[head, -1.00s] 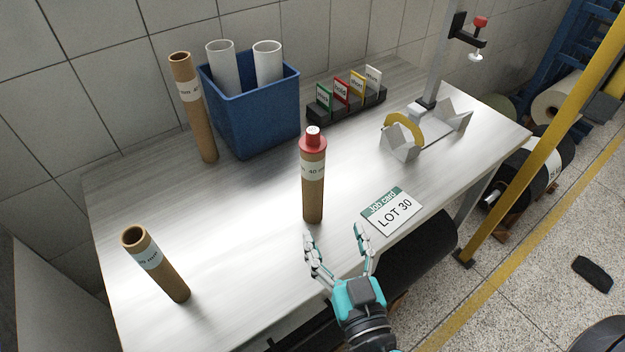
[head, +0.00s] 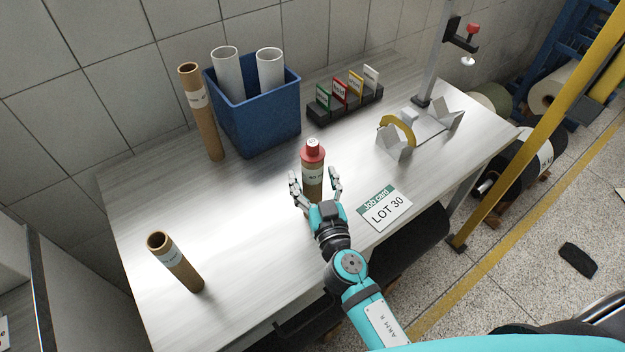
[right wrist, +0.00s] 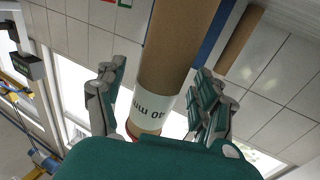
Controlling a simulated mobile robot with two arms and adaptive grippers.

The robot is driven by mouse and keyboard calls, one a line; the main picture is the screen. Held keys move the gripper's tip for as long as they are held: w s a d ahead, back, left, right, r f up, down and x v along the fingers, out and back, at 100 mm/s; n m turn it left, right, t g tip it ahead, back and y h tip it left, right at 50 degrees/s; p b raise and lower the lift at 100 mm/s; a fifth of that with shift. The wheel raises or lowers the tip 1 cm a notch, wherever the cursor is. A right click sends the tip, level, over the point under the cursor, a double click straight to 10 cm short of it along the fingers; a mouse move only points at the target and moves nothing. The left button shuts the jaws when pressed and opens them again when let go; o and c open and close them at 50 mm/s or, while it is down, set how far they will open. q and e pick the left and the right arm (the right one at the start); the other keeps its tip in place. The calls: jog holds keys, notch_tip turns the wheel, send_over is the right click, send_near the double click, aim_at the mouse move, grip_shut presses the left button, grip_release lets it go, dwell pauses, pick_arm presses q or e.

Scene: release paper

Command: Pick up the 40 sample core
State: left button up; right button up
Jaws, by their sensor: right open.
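The 40 sample core (head: 312,178) is a brown cardboard tube with a white label and a red cap, standing upright on the table (head: 240,240). My right gripper (head: 315,178) is open, with a finger on each side of the core. In the right wrist view the core (right wrist: 178,60) with its "40 mm" label lies between the open fingers (right wrist: 160,100). I cannot tell whether a finger touches it. My left gripper is not in view.
Other brown cores stand at the front left (head: 175,262) and by the wall (head: 201,112). A blue bin (head: 258,118) holds white tubes. A black card rack (head: 345,105), a metal stand with a yellow arc (head: 398,135) and the LOT 30 job card (head: 385,210) lie to the right.

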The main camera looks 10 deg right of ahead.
jog(key=shift+w, duration=0.65)
jog(key=shift+s, duration=0.15)
jog(key=shift+c, duration=1.1)
jog(key=c, duration=1.1)
